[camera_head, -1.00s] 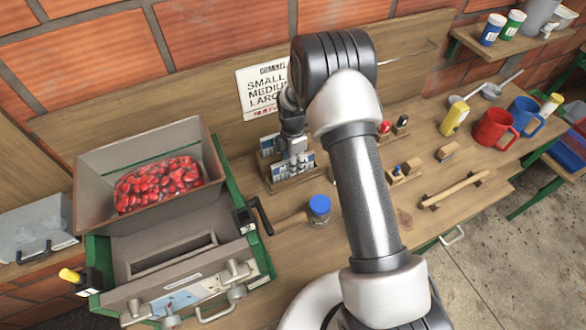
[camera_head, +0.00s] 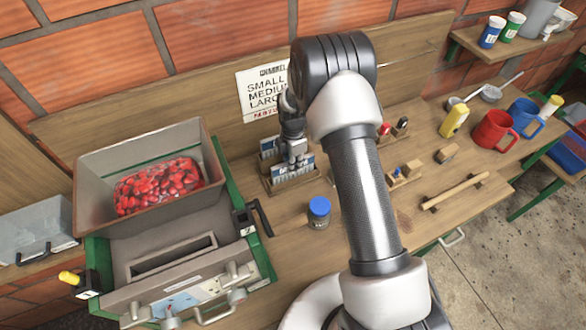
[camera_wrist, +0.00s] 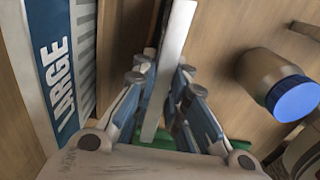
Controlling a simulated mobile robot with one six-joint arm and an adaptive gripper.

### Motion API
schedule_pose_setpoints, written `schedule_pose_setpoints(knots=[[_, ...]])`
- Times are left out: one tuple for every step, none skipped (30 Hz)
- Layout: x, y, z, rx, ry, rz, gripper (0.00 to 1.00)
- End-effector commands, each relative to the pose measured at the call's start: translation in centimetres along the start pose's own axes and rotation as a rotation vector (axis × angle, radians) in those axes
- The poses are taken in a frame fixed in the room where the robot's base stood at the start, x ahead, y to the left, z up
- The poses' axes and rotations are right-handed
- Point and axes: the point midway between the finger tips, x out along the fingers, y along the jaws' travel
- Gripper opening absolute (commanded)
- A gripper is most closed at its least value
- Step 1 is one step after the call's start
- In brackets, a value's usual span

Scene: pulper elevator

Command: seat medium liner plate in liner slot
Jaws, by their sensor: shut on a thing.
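My gripper (camera_head: 292,158) is down at the plate rack (camera_head: 283,186) on the bench. In the wrist view, its fingers (camera_wrist: 162,75) are shut on a thin pale liner plate (camera_wrist: 176,40), seen edge-on. Its label cannot be read, so its size is unclear. A plate marked LARGE (camera_wrist: 62,85) stands to the left of the fingers, apart from them. In the head view, blue-and-white labelled plates (camera_head: 297,172) show in the rack, partly hidden by my gripper. A rectangular slot opening (camera_head: 172,257) shows on top of the green-framed machine at the left; nothing is seen in it.
A jar with a blue lid (camera_head: 319,207) stands right of the rack and shows in the wrist view (camera_wrist: 290,95). A hopper of red cherries (camera_head: 160,187) and a black handle (camera_head: 260,217) rise at the left. Mugs (camera_head: 494,127) and tools lie at the right.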

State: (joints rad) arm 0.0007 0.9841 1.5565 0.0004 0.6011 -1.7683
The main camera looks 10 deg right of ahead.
Motion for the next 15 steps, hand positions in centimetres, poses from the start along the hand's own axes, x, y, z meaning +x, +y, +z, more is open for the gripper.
schedule_pose_setpoints(knots=[[-0.1, 0.1, 0.0, 0.0, 0.0, 0.002, 0.0], [-0.1, 0.1, 0.0, 0.0, 0.0, 0.002, 0.0], [-0.2, 0.1, 0.0, 0.0, 0.0, 0.002, 0.0], [-0.3, 0.1, 0.0, 0.0, 0.0, 0.002, 0.0], [-0.4, 0.1, 0.0, 0.0, 0.0, 0.002, 0.0], [-0.7, 0.1, 0.0, 0.0, 0.0, 0.002, 0.0], [-0.9, 0.1, 0.0, 0.0, 0.0, 0.002, 0.0], [-1.2, 0.1, 0.0, 0.0, -0.001, 0.003, 0.0], [-1.6, 0.1, 0.0, 0.0, -0.001, 0.004, 0.0], [-2.0, 0.2, 0.0, 0.0, -0.001, 0.005, 0.0], [-2.5, 0.2, 0.0, 0.0, -0.001, 0.005, 0.0], [-3.1, 0.1, 0.0, 0.0, -0.001, 0.005, 0.0], [-3.7, 0.2, 0.0, 0.0, -0.001, 0.006, 0.0], [-4.3, 0.2, 0.0, 0.0, -0.001, 0.006, 0.0], [-5.2, 0.2, 0.0, 0.0, -0.001, 0.006, 0.0]])
